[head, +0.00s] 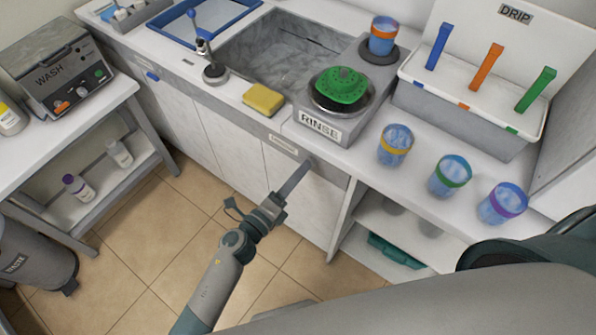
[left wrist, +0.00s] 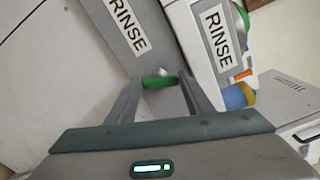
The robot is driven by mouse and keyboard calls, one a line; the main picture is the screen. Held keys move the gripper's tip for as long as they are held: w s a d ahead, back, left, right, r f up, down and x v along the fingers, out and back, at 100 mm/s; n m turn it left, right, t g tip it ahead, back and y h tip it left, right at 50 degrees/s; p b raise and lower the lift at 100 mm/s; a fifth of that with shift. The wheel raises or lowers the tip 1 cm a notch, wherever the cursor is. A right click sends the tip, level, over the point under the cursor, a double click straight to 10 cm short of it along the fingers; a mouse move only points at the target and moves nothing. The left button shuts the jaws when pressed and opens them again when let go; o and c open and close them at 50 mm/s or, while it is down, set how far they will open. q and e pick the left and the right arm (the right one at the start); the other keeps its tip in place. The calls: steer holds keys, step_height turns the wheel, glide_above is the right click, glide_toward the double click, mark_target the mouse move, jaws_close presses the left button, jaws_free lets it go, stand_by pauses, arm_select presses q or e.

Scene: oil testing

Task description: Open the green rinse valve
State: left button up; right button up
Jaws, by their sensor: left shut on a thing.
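The green rinse valve (left wrist: 160,83) shows in the left wrist view as a short green handle on a grey panel, beside a RINSE label. My left gripper (left wrist: 161,84) has its fingers on either side of the handle and is shut on it. In the head view the left gripper (head: 308,163) reaches the counter's front face, just below the RINSE block (head: 320,125). The valve is hidden there behind the gripper. My right gripper is out of view; only dark and grey parts of my body show at the lower right.
A yellow sponge (head: 263,99) lies by the sink (head: 285,50). Several blue cups with coloured bands, one the purple-banded cup (head: 503,203), stand on the right counter. Tiled floor (head: 160,215) is clear around my left arm.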

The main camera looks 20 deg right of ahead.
arm_select(q)
steer(key=shift+f+n+p, duration=0.15)
steer(key=shift+n+p, duration=0.4)
steer(key=shift+n, duration=1.35)
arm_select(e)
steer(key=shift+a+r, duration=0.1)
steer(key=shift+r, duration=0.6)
arm_select(q)
steer(key=o, duration=1)
steer(key=shift+o, duration=0.2)
steer(key=shift+a, duration=0.1)
steer(key=b+v, duration=0.4)
steer(key=v, duration=1.3)
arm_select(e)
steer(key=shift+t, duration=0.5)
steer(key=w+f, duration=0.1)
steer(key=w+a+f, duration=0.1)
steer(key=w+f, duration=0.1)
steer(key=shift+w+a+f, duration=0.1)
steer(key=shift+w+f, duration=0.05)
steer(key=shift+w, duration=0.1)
